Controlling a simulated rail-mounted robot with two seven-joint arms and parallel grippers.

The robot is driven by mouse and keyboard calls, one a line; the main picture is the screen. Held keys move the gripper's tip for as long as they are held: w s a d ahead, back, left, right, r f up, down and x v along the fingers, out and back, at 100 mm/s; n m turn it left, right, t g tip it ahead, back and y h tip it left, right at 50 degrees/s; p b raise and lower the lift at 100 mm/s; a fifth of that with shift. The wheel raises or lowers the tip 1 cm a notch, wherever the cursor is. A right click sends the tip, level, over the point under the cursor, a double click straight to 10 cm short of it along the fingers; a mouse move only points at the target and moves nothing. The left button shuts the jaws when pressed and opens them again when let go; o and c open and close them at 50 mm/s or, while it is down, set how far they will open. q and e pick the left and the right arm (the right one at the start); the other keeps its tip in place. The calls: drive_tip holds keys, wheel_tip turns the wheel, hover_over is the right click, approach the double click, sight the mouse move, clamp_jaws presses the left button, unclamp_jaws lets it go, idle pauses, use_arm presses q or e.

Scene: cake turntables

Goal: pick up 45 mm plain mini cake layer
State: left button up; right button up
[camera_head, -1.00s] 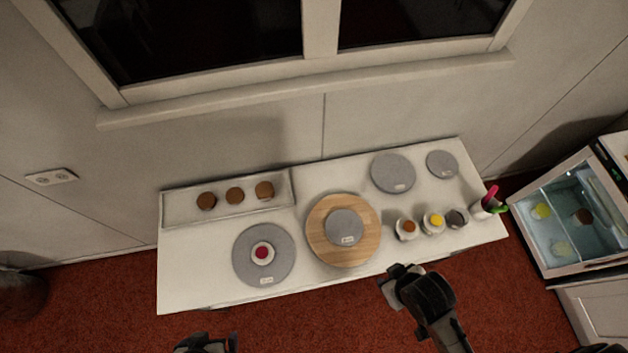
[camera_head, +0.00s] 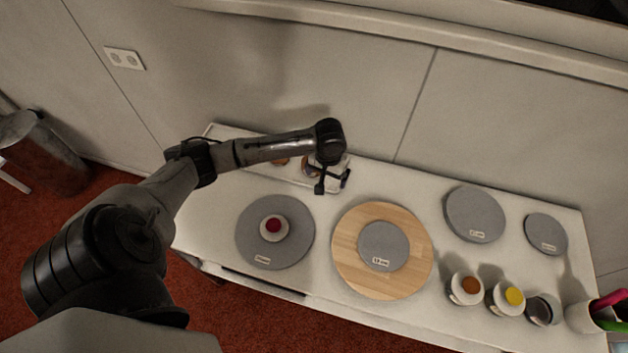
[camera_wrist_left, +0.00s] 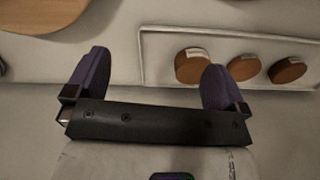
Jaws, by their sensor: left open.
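Several brown mini cake layers stand in a row on a white tray (camera_wrist_left: 160,45) in the left wrist view: a near one (camera_wrist_left: 193,66), a middle one (camera_wrist_left: 243,67) and a far one (camera_wrist_left: 287,70). Their pale labels are too small to read, so I cannot tell which is the 45 mm plain one. In the head view, one layer (camera_head: 280,161) shows beneath my left arm, and another (camera_head: 306,166) is partly hidden by the wrist. My left gripper (camera_head: 333,182) is open and empty over the tray's right end. Its fingers (camera_wrist_left: 157,62) are apart, with no layer between them.
A grey turntable (camera_head: 248,240) holds a small item with a red top (camera_head: 273,225). A wooden board (camera_head: 352,275) bears a grey disc (camera_head: 383,245). Grey discs (camera_head: 474,213) (camera_head: 546,234), small cups (camera_head: 465,288) and a utensil pot (camera_head: 583,317) stand right. The wall is close behind.

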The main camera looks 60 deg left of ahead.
use_arm(q)
drive_tip(key=w+a+r+n+b, duration=0.1)
drive_tip(key=w+a+n+b, duration=0.2)
drive_tip(key=a+n+b, duration=0.7)
drive_tip(key=a+f+m, duration=0.1)
drive_tip(key=f, duration=0.1)
drive_tip(key=a+f+m, duration=0.1)
drive_tip(key=f, duration=0.2)
drive_tip(key=a+f+m+p, duration=0.1)
drive_tip(key=f, duration=0.2)
drive_tip(key=shift+a, duration=0.2)
drive_tip(key=shift+s+d+f+b, duration=0.15)
drive_tip(key=shift+f+b, duration=0.7)
drive_tip(key=shift+f, duration=1.8)
use_arm(e)
wheel_tip(320, 180, down, 13)
drive_tip(key=shift+d, duration=0.15)
use_arm(q)
drive_tip(key=shift+r, duration=0.1)
drive_tip(key=c, duration=0.8)
